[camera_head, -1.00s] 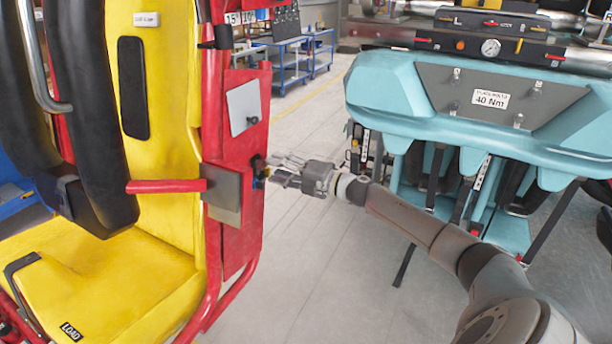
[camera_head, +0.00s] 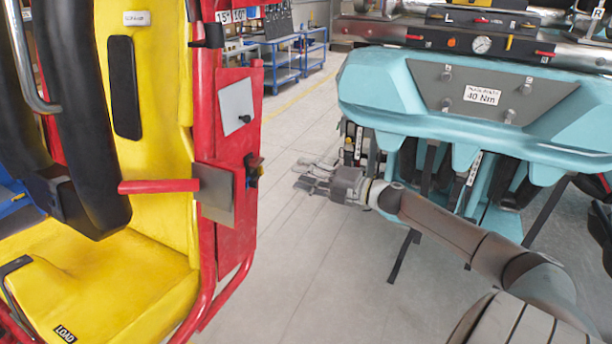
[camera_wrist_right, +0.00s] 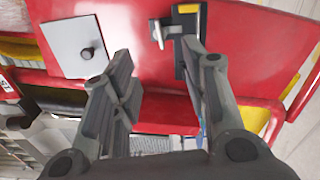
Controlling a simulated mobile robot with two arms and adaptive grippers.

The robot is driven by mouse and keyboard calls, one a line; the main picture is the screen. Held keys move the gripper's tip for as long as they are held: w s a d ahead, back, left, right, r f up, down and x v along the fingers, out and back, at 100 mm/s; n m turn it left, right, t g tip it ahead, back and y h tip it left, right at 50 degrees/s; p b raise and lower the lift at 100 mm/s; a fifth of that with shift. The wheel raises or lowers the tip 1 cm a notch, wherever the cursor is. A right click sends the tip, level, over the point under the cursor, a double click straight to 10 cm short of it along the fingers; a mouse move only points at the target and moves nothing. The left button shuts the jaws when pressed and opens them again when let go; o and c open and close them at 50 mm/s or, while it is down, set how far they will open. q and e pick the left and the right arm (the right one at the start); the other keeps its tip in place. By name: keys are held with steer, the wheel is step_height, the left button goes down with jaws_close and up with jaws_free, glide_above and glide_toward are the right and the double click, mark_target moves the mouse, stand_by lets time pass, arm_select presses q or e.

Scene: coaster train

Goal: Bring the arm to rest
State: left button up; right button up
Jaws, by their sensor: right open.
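My right gripper (camera_head: 308,178) is open and empty in the head view, over the aisle floor between the yellow-and-red seat and the turquoise car. In the right wrist view my right gripper (camera_wrist_right: 160,85) shows its two fingers spread apart, with the red side panel (camera_wrist_right: 150,30) in front of them. A black latch with a yellow mark (camera_head: 253,170) sits on that panel, a gap to the left of the fingertips. The latch also shows in the wrist view (camera_wrist_right: 185,45), beyond the right finger. My left gripper is out of view.
The yellow seat (camera_head: 160,180) with a black restraint and red bar (camera_head: 158,186) stands at left. The turquoise car end (camera_head: 400,95) with a "40 Nm" label is close at right, behind my forearm. Grey floor (camera_head: 300,260) is clear between them. Blue carts (camera_head: 285,75) stand far back.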

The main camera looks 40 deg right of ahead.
stand_by(0.6)
steer(key=s+d+f+m+h+b, duration=0.1)
steer(key=s+d+f+m+h, duration=0.2)
steer(key=f, duration=0.6)
steer(key=d+f+m+h, duration=0.2)
steer(key=f+m, duration=0.3)
steer(key=f, duration=0.5)
steer(key=s+a+f+m+g+h+b, duration=0.1)
steer(key=s+f+m+g+h, duration=0.3)
steer(key=f, duration=0.7)
steer(key=s+a+f+m+g+y, duration=0.1)
steer(key=s+f+m, duration=0.1)
steer(key=s+f, duration=0.75)
steer(key=s+a+f+m+g+b, duration=0.1)
steer(key=s+a+f+m+g, duration=0.1)
steer(key=s+a+f, duration=0.6)
steer(key=s+a+f+m+g, duration=0.25)
steer(key=s+f, duration=0.35)
steer(key=f, duration=0.3)
steer(key=s+a+f+m+g+b, duration=0.1)
steer(key=s+a+f+m+g, duration=0.15)
steer(key=s+a+f, duration=0.55)
steer(key=s+a+f+g+y, duration=0.1)
steer(key=s+a+f+g, duration=0.2)
steer(key=s+a, duration=0.6)
steer(key=shift+s+f+g, duration=0.3)
steer(key=shift+s+f, duration=0.65)
steer(key=shift+s, duration=0.1)
